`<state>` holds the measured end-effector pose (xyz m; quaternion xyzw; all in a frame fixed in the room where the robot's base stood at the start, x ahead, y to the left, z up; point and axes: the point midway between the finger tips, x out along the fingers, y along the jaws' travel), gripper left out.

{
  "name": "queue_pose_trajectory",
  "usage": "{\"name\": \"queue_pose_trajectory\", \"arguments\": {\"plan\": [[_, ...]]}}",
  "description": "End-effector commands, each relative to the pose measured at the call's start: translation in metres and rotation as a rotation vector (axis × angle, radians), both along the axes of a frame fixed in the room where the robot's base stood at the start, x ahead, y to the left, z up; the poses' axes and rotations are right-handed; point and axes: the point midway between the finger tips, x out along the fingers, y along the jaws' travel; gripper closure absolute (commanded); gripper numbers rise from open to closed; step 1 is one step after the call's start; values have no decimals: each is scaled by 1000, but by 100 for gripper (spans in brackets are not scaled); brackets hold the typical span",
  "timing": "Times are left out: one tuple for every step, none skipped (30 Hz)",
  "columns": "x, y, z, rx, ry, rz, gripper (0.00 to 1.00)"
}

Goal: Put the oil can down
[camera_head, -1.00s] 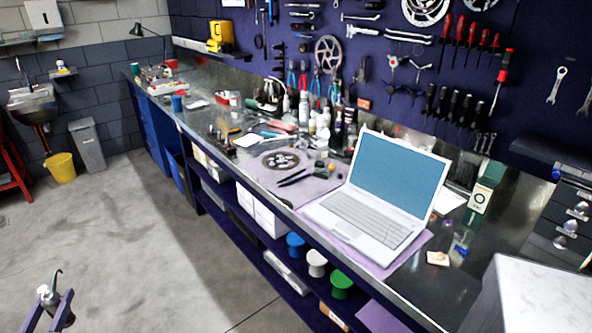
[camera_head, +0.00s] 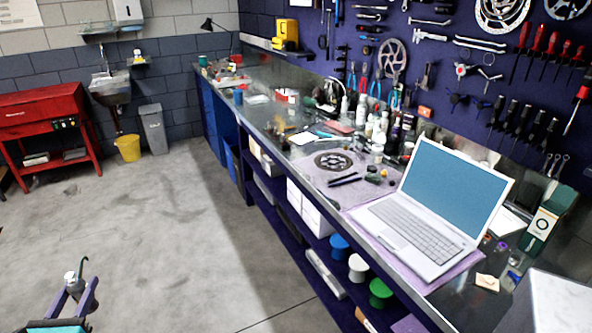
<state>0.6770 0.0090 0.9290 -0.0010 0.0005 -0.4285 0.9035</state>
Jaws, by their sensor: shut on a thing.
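My gripper (camera_head: 82,290) shows at the bottom left, over the floor and well away from the bench. Its two dark fingers are shut on the oil can (camera_head: 73,277), which has a pale top and a thin, curved dark spout pointing up. The lower part of the can is hidden by the fingers. The long metal workbench (camera_head: 262,117) runs from the back left to the front right.
An open laptop (camera_head: 425,222) lies on a purple mat at the bench's near end. A chainring (camera_head: 333,161), dark tools and several bottles crowd the middle. A red cabinet (camera_head: 42,120), yellow bucket (camera_head: 128,147) and grey bin (camera_head: 153,130) stand behind. The floor (camera_head: 150,215) is clear.

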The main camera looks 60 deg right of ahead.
Motion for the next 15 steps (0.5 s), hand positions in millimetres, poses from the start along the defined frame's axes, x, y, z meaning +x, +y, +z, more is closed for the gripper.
{"name": "queue_pose_trajectory", "arguments": {"plan": [[0, -2, 1, -2, -1, -2, 99], [0, -2, 1, -2, -1, -3, 99], [0, -3, 1, -2, -1, -4, 99], [0, -4, 1, -2, -1, -5, 99], [0, -5, 1, -2, -1, -6, 99], [0, -6, 1, -2, -1, -8, 99], [0, -8, 1, -1, -1, -10, 99], [1, -10, 1, -1, -1, -12, 99], [1, -13, 1, -1, -1, -16, 99], [2, -16, 2, 0, 0, -20, 99], [2, -19, 2, 1, 1, -24, 99], [3, -24, 2, 1, 1, -30, 99], [4, -29, 3, 1, 1, -35, 99], [5, -34, 4, 2, 2, -42, 99], [6, -42, 5, 4, 2, -51, 99]]}}
